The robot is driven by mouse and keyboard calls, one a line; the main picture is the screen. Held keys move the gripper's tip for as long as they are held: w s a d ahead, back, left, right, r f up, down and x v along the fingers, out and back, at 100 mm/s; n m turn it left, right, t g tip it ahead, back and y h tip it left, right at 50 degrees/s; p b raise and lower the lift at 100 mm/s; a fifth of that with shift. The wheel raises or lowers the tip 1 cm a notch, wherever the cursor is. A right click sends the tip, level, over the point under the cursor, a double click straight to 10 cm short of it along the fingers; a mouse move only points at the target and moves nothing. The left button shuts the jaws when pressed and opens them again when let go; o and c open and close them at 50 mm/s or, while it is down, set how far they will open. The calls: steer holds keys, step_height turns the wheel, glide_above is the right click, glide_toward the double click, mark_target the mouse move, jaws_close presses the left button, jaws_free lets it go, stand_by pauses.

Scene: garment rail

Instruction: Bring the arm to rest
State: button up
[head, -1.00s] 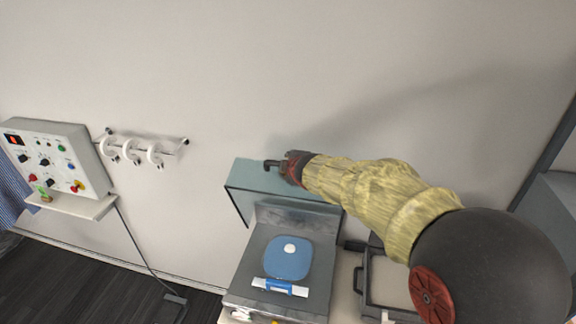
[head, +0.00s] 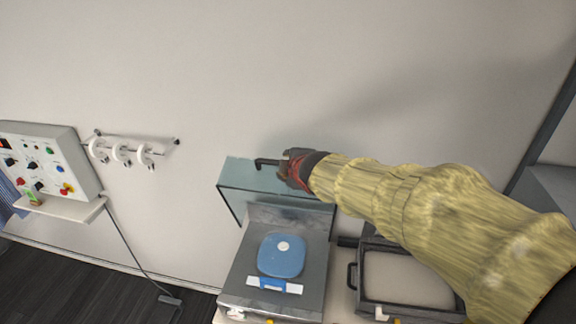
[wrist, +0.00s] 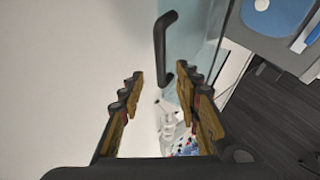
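My gripper (wrist: 160,95) is open and empty in the wrist view, its two fingers well apart. A dark bar handle (wrist: 163,48) on a glass cover shows just ahead of the fingers and is not held. In the head view my gripper (head: 285,167) is beside the handle (head: 265,162) at the top of the raised glass cover (head: 235,174). Whether it touches the handle cannot be told there. My arm, in a yellow sleeve, reaches in from the right.
Below the cover is a grey device (head: 312,262) with a blue round-cornered plate (head: 281,256). A dark-framed tray (head: 352,277) lies to its right. A rail with white rings (head: 121,153) and a control panel (head: 45,160) are at the left. The wall above is clear.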

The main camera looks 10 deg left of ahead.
steer(key=shift+s+d+r, duration=0.25)
steer(key=shift+s+r, duration=0.05)
steer(key=shift+s, duration=0.2)
steer(key=s+d+f+m+g+h+b, duration=0.2)
steer(key=s+d+f+m+b, duration=0.8)
steer(key=s+d+f+b, duration=0.4)
steer(key=s+d+f+m+g+h+b, duration=0.3)
steer(key=s+d+f+m+b, duration=0.7)
steer(key=s+d+f+b, duration=0.4)
steer(key=s+d+f, duration=0.1)
steer(key=s+f, duration=0.4)
steer(key=s, duration=0.1)
steer(key=shift+s+d+f, duration=0.15)
steer(key=shift+s+d, duration=0.2)
steer(key=shift+d, duration=0.05)
